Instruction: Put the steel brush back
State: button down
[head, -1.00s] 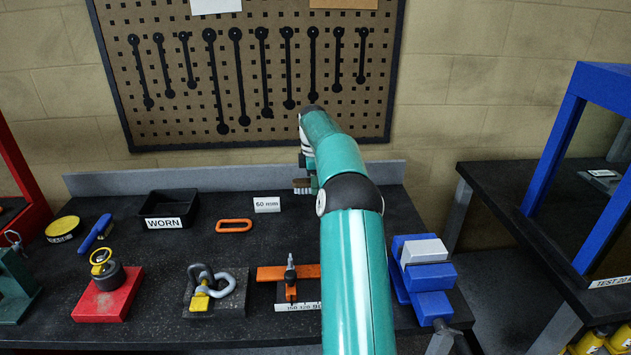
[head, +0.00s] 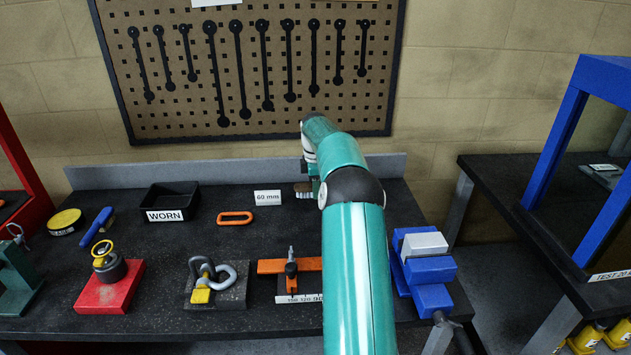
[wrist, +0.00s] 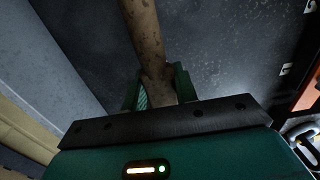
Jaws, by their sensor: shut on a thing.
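My gripper (wrist: 157,88) is shut on the handle. In the head view my gripper (head: 313,184) is mostly hidden by my own teal arm. The bristles are over or close to the dark bench top (head: 220,260); I cannot tell whether they touch it.
Left of the brush are a "60 mm" card (head: 267,197), an orange link (head: 235,218) and a black tray marked WORN (head: 168,202). A pegboard with spanners (head: 250,70) hangs behind. A blue vice (head: 423,265) stands at right, an orange fixture (head: 290,267) in front.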

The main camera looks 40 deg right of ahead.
jog(key=shift+f, duration=2.25)
jog(key=shift+f, duration=0.5)
jog(key=c, duration=1)
grip_release()
notch_tip(320, 180, up, 14)
jog(key=shift+a+f, duration=0.1)
jog(key=shift+w, duration=0.1)
